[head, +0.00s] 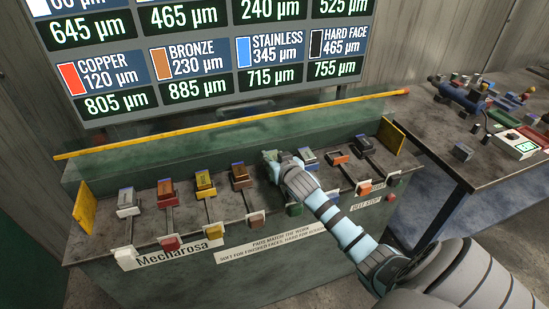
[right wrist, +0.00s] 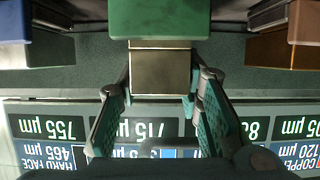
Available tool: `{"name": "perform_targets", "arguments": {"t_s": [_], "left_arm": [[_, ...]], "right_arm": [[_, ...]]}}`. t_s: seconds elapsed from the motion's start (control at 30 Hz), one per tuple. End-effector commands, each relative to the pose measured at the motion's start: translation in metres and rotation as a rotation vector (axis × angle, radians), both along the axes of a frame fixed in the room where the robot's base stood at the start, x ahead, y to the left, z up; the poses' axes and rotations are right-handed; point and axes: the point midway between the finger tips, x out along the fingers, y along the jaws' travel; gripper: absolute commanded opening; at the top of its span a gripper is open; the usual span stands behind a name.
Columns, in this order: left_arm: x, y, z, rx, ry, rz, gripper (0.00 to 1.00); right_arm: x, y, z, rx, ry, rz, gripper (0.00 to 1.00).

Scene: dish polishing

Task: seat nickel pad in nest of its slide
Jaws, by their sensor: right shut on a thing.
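My right gripper (head: 272,160) reaches over the fifth slide from the left in the head view, the one with a green knob (head: 295,210). The right wrist view shows its two teal fingers (right wrist: 160,92) on either side of a plain, brownish-metallic block, the nickel pad (right wrist: 160,72), and shut on it. A green block (right wrist: 160,20) lies directly against the pad's upper edge in that picture, with a thin dark line between. I cannot tell whether the pad is fully down in its nest. In the head view my gripper hides the pad. My left gripper is not in view.
Neighbouring slides carry pads, such as a brown one (head: 240,172) on the left and a blue-topped one (head: 308,157) on the right. A clear guard with a yellow top bar (head: 230,124) stands behind. A cluttered side table (head: 480,165) is at right.

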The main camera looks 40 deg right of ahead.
Motion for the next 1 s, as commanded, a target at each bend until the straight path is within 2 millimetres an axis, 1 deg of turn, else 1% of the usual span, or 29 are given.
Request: {"name": "perform_targets", "arguments": {"t_s": [0.77,0.8,0.93,1.0], "left_arm": [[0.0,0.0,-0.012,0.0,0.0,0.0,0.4],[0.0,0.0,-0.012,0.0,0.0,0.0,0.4],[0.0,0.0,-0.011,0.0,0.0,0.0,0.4],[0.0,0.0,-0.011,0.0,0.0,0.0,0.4]], "right_arm": [[0.001,0.0,-0.016,-0.002,-0.005,0.001,0.0],[0.001,0.0,-0.016,-0.002,-0.005,0.001,0.36],[0.0,0.0,-0.016,-0.002,-0.003,0.001,0.56],[0.0,0.0,-0.016,-0.001,-0.003,0.001,0.56]]}}
